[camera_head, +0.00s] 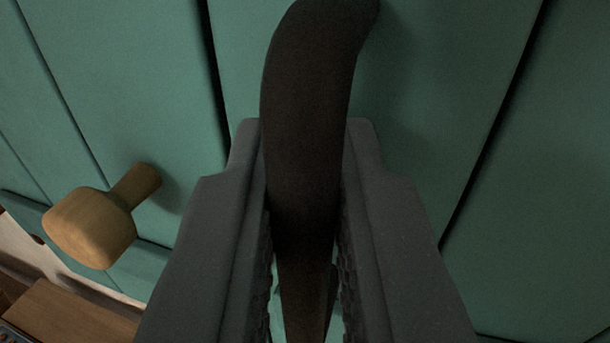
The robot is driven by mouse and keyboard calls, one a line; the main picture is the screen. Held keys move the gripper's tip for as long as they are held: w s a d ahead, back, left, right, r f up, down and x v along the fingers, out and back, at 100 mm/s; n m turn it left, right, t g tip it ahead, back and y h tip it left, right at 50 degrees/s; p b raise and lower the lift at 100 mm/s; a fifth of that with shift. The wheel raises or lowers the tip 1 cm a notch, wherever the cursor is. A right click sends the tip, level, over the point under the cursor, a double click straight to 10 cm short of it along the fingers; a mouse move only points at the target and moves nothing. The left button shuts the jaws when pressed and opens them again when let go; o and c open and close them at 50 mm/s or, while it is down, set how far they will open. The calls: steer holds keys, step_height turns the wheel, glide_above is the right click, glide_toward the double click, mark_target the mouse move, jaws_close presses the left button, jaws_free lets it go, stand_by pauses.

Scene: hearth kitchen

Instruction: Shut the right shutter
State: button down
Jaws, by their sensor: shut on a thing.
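My gripper (305,165) fills the lower middle of the view. Its two grey fingers are shut on a dark curved handle (318,75) that runs between them from top to bottom. Behind it are green planked panels (440,110) with dark grooves, close to the fingertips. The handle appears to belong to the green shutter, but where it joins is hidden. I cannot tell from this view how far the shutter stands open.
A wooden knob (92,226) on a short stem sticks out from the green planks at the left. A wooden surface (70,318) and a pale strip of wall show at the lower left.

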steer(key=shift+r, duration=0.15)
steer(key=c, duration=1.5)
jaws_free()
steer(key=shift+w, duration=0.15)
steer(key=shift+c, duration=0.2)
steer(key=shift+f, duration=0.2)
steer(key=s+a+b, duration=0.1)
steer(key=s+b, duration=0.3)
steer(key=s, duration=0.9)
steer(key=shift+s+a, duration=0.15)
steer(key=shift+s, duration=0.2)
steer(key=s+f+g+b, duration=0.1)
steer(key=s+f, duration=0.2)
steer(key=s, duration=0.8)
steer(key=s+f+n+g+y+b, duration=0.1)
steer(key=s+f, duration=0.3)
steer(key=s, duration=0.6)
steer(key=shift+s+d+g+y+b, duration=0.3)
steer(key=shift+s+d+b, duration=0.05)
steer(key=shift+b, duration=0.4)
